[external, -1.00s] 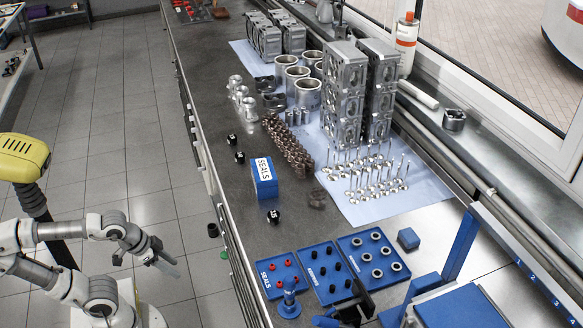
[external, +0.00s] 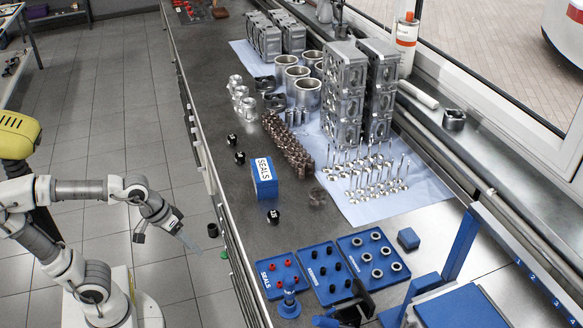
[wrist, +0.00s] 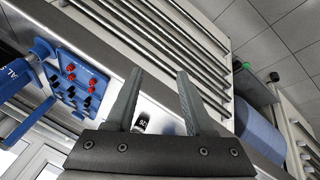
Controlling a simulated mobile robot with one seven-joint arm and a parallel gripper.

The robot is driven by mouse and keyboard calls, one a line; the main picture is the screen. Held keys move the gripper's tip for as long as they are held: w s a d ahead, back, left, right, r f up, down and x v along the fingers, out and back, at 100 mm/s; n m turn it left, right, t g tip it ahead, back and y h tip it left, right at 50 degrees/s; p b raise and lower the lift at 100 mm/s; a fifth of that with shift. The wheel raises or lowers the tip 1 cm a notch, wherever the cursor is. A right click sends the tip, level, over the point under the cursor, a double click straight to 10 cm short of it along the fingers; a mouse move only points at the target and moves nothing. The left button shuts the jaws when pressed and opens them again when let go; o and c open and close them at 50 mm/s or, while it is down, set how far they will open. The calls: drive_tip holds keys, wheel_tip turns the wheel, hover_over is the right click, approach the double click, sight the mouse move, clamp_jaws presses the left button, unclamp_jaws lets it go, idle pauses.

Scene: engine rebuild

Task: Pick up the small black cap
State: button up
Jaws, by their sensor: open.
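Several small black caps with white labels stand on the dark bench: one (external: 273,217) in front of the blue SEALS box, and two more, one (external: 240,157) and another (external: 232,139), farther back along the bench's left edge. I cannot tell which one the task means. My gripper (external: 187,243) is left of the bench, over the floor side, open and apart from every cap. In the wrist view, my gripper's two fingers (wrist: 155,78) are spread with nothing held. A small black and white labelled piece (wrist: 141,122) shows between them, partly hidden by the gripper body.
The blue SEALS box (external: 265,178) stands near the nearest cap. Blue trays with red pegs (external: 272,281), black pegs (external: 325,269) and rings (external: 362,246) lie in front. Metal engine parts crowd the bench's back. The bench's drawer front (external: 225,225) is beside my gripper.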

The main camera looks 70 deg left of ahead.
drive_tip(key=w+d+r+n+g+h+p, duration=0.1)
drive_tip(key=w+d+r+n+p, duration=0.2)
drive_tip(key=w+r+n+p, duration=0.9)
drive_tip(key=n+p, duration=0.9)
hover_over(314, 252)
drive_tip(key=s+a, duration=0.1)
drive_tip(key=s, duration=0.1)
drive_tip(key=shift+g+h, duration=0.4)
wheel_tip(314, 252, down, 9)
drive_tip(key=shift+s+f, duration=0.1)
drive_tip(key=shift+f, duration=0.1)
drive_tip(key=shift+w+a+x, duration=0.1)
drive_tip(key=shift+a+x, duration=0.05)
drive_tip(key=shift+x, duration=1.2)
drive_tip(key=shift+w+a+x, duration=0.1)
drive_tip(key=shift+a+x, duration=0.1)
drive_tip(key=shift+x, duration=1.1)
clamp_jaws()
